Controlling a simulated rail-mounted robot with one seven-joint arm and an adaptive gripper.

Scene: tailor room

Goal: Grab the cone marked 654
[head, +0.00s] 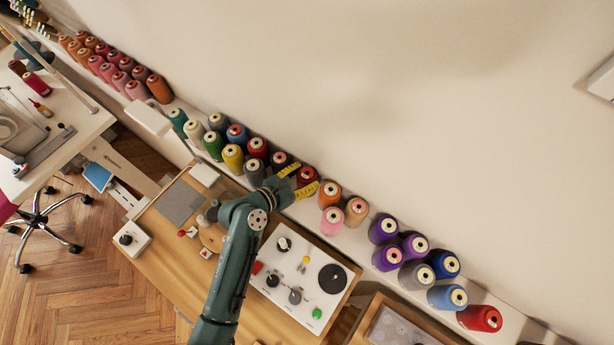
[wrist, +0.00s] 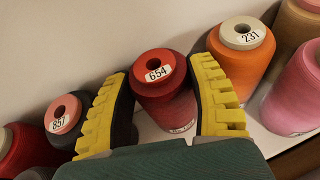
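The cone marked 654 (wrist: 165,95) is red with a white label on its top. It stands upright on the shelf in the wrist view. My gripper (wrist: 160,85) has yellow ribbed fingers, spread open, one on each side of this cone. In the head view, the red cone (head: 306,175) is partly hidden by my gripper (head: 297,182), which reaches the shelf from the table side.
A dark cone marked 857 (wrist: 66,118) stands left of my gripper. An orange cone marked 231 (wrist: 242,52) stands close on the right, with a pink cone (wrist: 294,92) beyond. The wall is right behind. A table with a white control panel (head: 300,275) lies below the shelf.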

